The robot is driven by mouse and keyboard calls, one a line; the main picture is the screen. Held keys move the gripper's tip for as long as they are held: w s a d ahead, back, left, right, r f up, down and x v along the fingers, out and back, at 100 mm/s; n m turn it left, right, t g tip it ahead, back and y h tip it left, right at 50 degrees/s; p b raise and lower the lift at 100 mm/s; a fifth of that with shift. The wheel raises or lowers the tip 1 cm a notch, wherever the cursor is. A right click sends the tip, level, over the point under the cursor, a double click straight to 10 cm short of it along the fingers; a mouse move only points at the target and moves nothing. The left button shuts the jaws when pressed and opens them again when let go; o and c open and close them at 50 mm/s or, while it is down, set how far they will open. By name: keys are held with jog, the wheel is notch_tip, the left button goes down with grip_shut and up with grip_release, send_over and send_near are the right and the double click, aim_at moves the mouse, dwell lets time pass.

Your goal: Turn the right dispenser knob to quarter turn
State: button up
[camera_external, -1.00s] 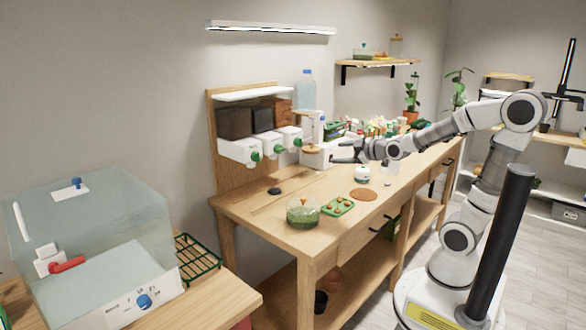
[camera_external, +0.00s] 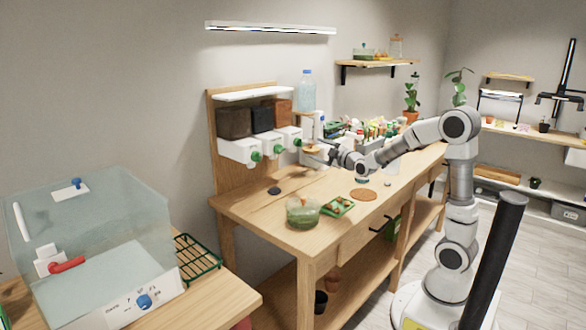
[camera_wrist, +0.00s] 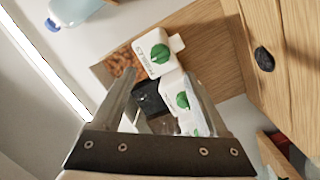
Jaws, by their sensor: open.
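The right dispenser's green knob (camera_external: 297,142) sits on the front of a white box under the reddish-brown bin. In the wrist view this knob (camera_wrist: 160,53) shows a raised grip bar, near the upper middle. The middle dispenser's green knob (camera_external: 278,149) is to its left, and it also shows in the wrist view (camera_wrist: 183,100). The left dispenser's green knob (camera_external: 255,156) is farther left. My gripper (camera_external: 324,149) is open and empty, just right of the right dispenser in the external view, apart from its knob. The left dispenser is mostly hidden behind my gripper in the wrist view.
A clear bottle (camera_external: 306,90) with a blue cap stands above and behind the dispensers. A black object (camera_external: 274,190), a green bowl (camera_external: 303,212), a green tray (camera_external: 338,207) and a brown disc (camera_external: 363,194) lie on the bench. The bench front left is clear.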

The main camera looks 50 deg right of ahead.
aim_at(299, 142)
jog(key=w+d, duration=0.1)
jog(key=w, duration=0.8)
jog(key=shift+b, duration=0.3)
grip_shut()
